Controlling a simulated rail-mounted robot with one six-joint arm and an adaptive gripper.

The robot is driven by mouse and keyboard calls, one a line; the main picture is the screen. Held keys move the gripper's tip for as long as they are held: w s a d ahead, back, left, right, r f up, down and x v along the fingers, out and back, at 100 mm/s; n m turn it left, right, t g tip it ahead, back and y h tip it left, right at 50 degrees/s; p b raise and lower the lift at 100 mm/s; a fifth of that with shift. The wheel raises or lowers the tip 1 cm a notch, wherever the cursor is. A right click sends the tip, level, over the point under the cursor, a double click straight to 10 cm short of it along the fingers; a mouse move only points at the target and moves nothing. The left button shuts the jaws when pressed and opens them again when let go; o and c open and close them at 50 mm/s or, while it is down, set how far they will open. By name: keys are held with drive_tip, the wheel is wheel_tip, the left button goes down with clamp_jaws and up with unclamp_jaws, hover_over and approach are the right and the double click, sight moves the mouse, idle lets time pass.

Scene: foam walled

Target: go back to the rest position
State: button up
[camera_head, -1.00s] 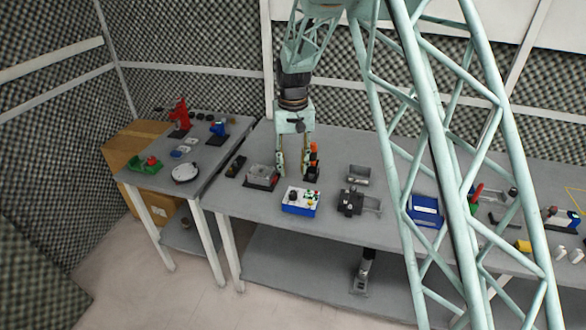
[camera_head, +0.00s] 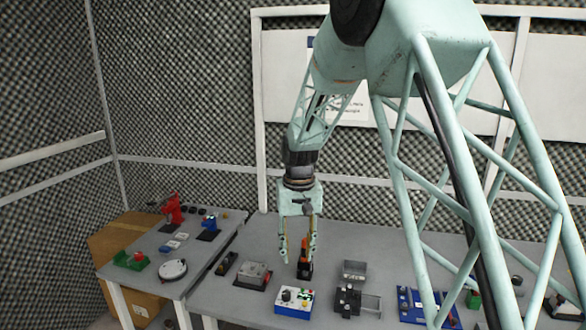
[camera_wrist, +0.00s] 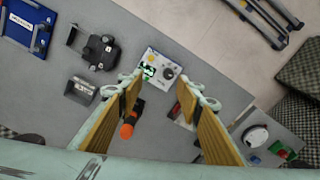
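My gripper (camera_head: 298,258) points down over the grey bench (camera_head: 340,245). Its two fingers are apart. They also show in the wrist view (camera_wrist: 160,88), with nothing held between them. A black and orange upright tool (camera_head: 305,268) stands on the bench close by the right finger in the head view. A blue and white control box (camera_head: 294,301) lies in front of my gripper.
A black vise-like block (camera_head: 348,301) and a grey tray (camera_head: 354,270) are to the right. A side table on the left holds a red tool (camera_head: 173,209) and a white disc (camera_head: 173,269).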

drive_tip(key=s+d+r+t+b, duration=0.1)
drive_tip(key=s+d+r, duration=0.5)
drive_tip(key=s+r, duration=0.45)
drive_tip(key=s+d+r+t+b, duration=0.1)
drive_tip(key=s+d+r, duration=0.7)
drive_tip(key=s, duration=0.4)
drive_tip(key=s+d+m+b, duration=0.1)
drive_tip(key=s+d, duration=0.1)
drive_tip(key=s, duration=1.2)
drive_tip(key=s+d+r+t+b, duration=0.1)
drive_tip(key=s+d, duration=0.2)
drive_tip(key=s, duration=1.1)
drive_tip(key=shift+s+d+m+t, duration=0.25)
drive_tip(key=shift+d+m+t, duration=0.05)
drive_tip(key=shift+m, duration=0.1)
